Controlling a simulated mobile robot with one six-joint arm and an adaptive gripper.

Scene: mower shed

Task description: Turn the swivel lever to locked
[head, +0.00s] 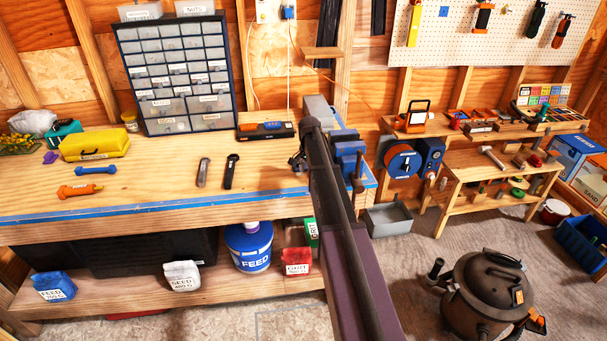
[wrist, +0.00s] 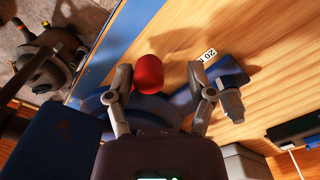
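A red rounded knob (wrist: 150,73), which looks like the end of the swivel lever, shows in the wrist view. It lies between the fingers of my open gripper (wrist: 158,72), closer to the left finger, with a clear gap to the right finger. I cannot tell how near in depth it is. Blue vise parts (wrist: 232,75) show beside and behind the fingers. A small white label (wrist: 208,55) with dark print is on the bench near them. In the head view the blue vise (head: 347,150) is at the bench's right end, partly behind my arm. The knob is hidden there.
The wooden bench (head: 140,195) holds two dark hand tools (head: 231,171), a black and orange level-like item (head: 265,130) and a drawer cabinet (head: 175,75). Bare bench top lies left of my arm. A shop vacuum (head: 485,295) stands on the floor at right.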

